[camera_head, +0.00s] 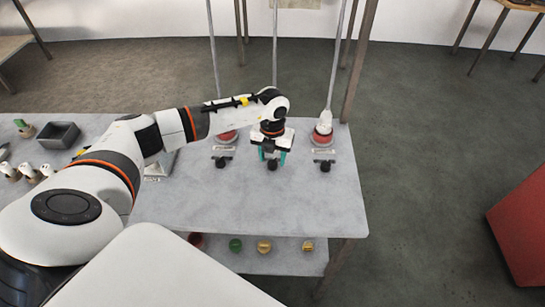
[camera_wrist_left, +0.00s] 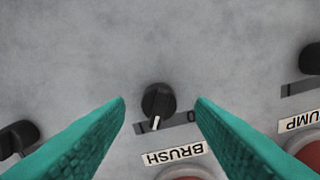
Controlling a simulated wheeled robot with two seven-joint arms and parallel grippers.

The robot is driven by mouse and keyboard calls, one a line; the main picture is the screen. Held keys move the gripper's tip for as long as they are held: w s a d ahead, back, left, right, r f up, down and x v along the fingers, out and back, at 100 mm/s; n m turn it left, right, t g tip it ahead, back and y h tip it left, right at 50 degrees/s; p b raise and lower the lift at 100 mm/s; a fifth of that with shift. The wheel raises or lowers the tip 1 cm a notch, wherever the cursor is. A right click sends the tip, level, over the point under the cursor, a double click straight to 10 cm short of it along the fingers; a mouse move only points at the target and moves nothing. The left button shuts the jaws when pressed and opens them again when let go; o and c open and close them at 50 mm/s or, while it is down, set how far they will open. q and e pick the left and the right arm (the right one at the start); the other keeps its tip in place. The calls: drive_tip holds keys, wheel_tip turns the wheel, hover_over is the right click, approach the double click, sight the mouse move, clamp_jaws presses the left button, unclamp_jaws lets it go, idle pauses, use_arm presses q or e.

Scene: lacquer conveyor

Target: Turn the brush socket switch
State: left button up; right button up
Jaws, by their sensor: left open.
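The brush switch is a black round knob (camera_wrist_left: 158,101) with a white pointer line, on the grey tabletop above a BRUSH label (camera_wrist_left: 174,154) that appears upside down in the wrist view. Its pointer is toward the bottom of that view, slightly left, away from the 0 mark at right. In the head view the knob (camera_head: 272,164) is just in front of my left gripper (camera_head: 271,155). The gripper points down, open, its teal fingers on either side of the knob with gaps. I cannot tell the fingertip height exactly. My right gripper is not seen.
Similar black knobs stand to the left (camera_head: 220,164) and right (camera_head: 325,167), near red sockets (camera_head: 322,138) with upright rods. A PUMP label (camera_wrist_left: 300,120) shows in the wrist view. A grey bin (camera_head: 59,135) is far left. The front tabletop (camera_head: 270,205) is clear.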

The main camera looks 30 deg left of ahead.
use_arm(q)
drive_tip(key=shift+f, duration=0.9)
drive_tip(key=shift+c, duration=0.4)
drive_tip(key=c, duration=0.9)
drive_tip(key=n, duration=0.5)
drive_tip(key=shift+r+n+p, duration=0.1)
drive_tip(key=shift+n+p, duration=0.3)
drive_tip(key=n+p, duration=0.1)
drive_tip(key=n, duration=0.4)
drive_tip(key=shift+w+n, duration=0.1)
drive_tip(key=shift+n, duration=0.6)
